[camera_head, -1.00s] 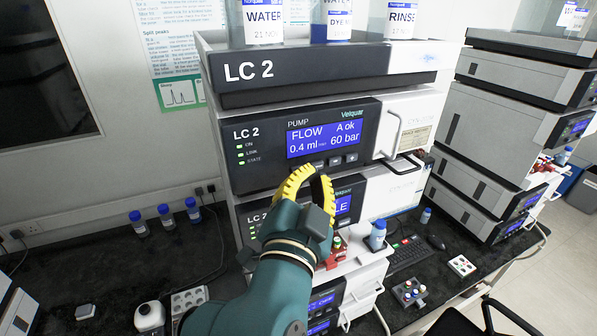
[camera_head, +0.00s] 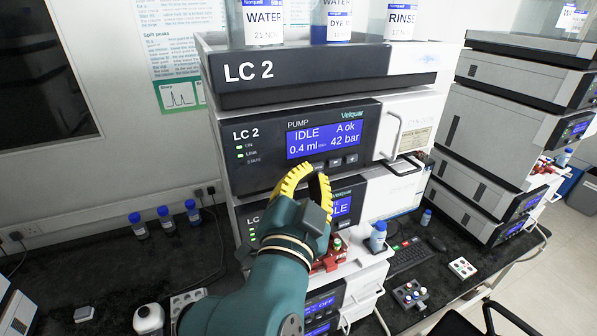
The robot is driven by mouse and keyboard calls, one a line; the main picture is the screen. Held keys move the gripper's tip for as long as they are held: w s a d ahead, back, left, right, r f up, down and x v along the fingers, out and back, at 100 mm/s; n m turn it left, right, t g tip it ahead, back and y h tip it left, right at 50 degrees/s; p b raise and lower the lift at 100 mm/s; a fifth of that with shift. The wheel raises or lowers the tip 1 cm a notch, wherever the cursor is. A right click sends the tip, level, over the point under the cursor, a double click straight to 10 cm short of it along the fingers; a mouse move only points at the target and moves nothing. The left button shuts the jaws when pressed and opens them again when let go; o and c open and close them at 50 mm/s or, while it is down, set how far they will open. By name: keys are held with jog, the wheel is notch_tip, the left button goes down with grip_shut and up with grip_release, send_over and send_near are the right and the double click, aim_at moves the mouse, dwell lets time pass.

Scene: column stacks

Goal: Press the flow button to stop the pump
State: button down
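The LC 2 pump module (camera_head: 262,150) has a dark front in the upper part of the central stack. Its blue display (camera_head: 323,139) reads IDLE, 0.4 ml, A ok and 42 bar. The ON and LINK lights are green and the STATE light is dark. A row of small buttons (camera_head: 343,161) sits under the display, and its left end is close to my fingertips. I cannot read which one is the flow button. My gripper (camera_head: 313,173), with yellow fingers, is just below and in front of that row. Its fingers curve together at the tips and hold nothing visible.
A tray with WATER, DYE and RINSE bottles (camera_head: 401,20) tops the stack. Below the pump is another module with a display (camera_head: 342,206), partly hidden by my gripper. A white panel with a handle (camera_head: 403,160) is at the right. A second stack (camera_head: 500,130) stands farther right.

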jog(key=shift+s, duration=0.1)
jog(key=shift+s+d, duration=0.4)
jog(key=shift+s, duration=0.25)
jog(key=s, duration=0.1)
jog(key=s+d, duration=0.1)
jog(key=s, duration=0.1)
jog(key=s+d+b, duration=0.1)
jog(key=shift+s+d, duration=0.1)
jog(key=shift+s, duration=0.1)
dwell(0.3)
dwell(1.9)
